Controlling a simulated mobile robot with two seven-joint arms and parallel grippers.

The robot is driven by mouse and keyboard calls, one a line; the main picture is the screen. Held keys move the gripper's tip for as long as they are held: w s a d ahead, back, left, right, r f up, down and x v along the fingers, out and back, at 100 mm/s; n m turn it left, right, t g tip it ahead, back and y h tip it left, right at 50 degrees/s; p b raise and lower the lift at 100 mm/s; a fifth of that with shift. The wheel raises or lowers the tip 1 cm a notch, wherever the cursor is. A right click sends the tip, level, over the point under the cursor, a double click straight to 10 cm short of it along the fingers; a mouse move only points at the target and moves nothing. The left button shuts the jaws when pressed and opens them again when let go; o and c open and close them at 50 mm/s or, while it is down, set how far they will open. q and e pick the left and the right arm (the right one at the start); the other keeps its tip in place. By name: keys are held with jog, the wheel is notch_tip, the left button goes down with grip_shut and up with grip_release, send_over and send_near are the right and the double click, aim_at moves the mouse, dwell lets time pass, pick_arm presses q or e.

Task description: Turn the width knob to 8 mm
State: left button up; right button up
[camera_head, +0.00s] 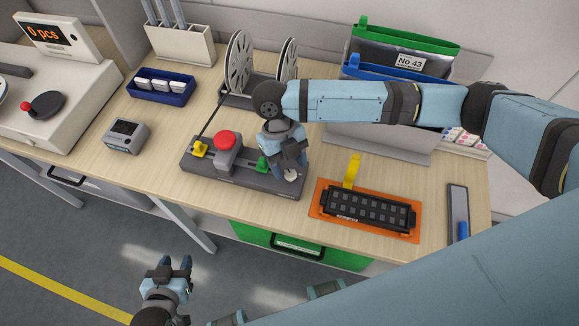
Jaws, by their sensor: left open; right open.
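A dark grey feeder bar (232,181) lies on the wooden table. A small light-coloured round knob (291,175) is on its right end. My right gripper (292,165) is open and points down just above the knob, partly covering it. I cannot tell whether the fingers touch the knob, and no width marking can be read. My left gripper (176,264) is open and empty, low in front of the table over the floor.
The bar carries a red button (225,141), a yellow part (199,149) and a green part (262,164). Two reels (238,62) stand behind. An orange tray (320,204) with a black block (368,208) lies right. A small grey display box (125,136) stands left.

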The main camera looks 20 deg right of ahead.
jog(key=b+v, duration=0.1)
jog(key=v, duration=1.1)
jog(key=shift+s+f, duration=0.1)
